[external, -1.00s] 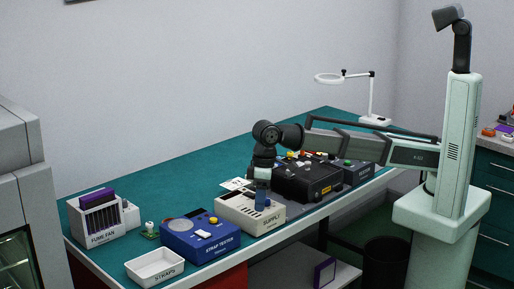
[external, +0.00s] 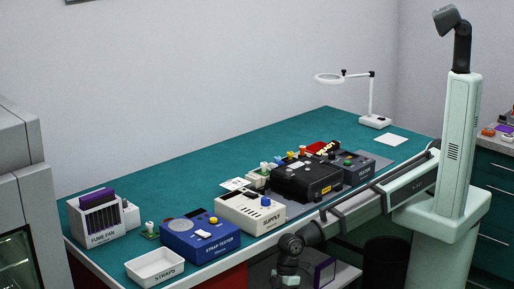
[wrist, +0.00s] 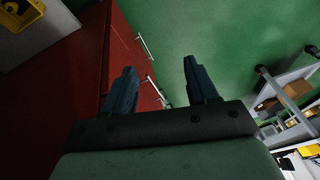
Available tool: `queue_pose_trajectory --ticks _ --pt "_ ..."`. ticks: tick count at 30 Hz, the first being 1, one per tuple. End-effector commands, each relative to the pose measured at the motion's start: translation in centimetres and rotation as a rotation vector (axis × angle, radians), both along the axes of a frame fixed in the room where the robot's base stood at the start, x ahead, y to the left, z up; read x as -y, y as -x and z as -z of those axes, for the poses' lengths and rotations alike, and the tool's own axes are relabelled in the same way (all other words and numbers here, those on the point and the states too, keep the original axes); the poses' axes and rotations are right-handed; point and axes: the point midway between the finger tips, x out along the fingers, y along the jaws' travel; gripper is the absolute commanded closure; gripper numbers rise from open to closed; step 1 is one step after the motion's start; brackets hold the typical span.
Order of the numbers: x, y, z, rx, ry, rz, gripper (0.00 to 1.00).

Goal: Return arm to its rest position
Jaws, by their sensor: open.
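My gripper (wrist: 158,85) shows in the wrist view with its two dark blue fingers spread apart and nothing between them. Beyond the fingers are a red cabinet front and green floor. In the external view my dark wrist hangs low in front of the bench's front edge, clear of the bench top. The fingertips are not clear in that view. My arm reaches from the pale column at the right, down and left along the bench edge.
The green bench (external: 190,170) holds the supply box (external: 250,212), strap tester (external: 200,238), straps tray (external: 154,267), fume fan rack (external: 100,213), black case (external: 306,181) and ring lamp (external: 374,100). A black bin (external: 386,262) stands below. A red cabinet (wrist: 130,60) is close to my gripper.

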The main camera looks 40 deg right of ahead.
Motion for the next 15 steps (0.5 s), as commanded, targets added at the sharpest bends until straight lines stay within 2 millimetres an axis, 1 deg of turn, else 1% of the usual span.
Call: queue_pose_trajectory --ticks 1,3,8,9,11,14,15 --pt "1.4 -0.4 1.9 -0.015 0.02 0.012 0.42" --pt "2.9 -0.9 4.0 -0.035 0.044 0.028 0.42" --pt "6.7 -1.7 8.6 -0.083 0.098 0.069 0.42" --pt "7.8 -1.9 9.9 -0.095 0.113 0.08 0.42" --pt "9.5 -2.2 11.6 -0.115 0.135 0.099 0.42" --pt "12.6 -2.7 14.5 -0.149 0.172 0.134 0.42" --pt "14.0 -2.9 15.6 -0.162 0.188 0.15 0.42"
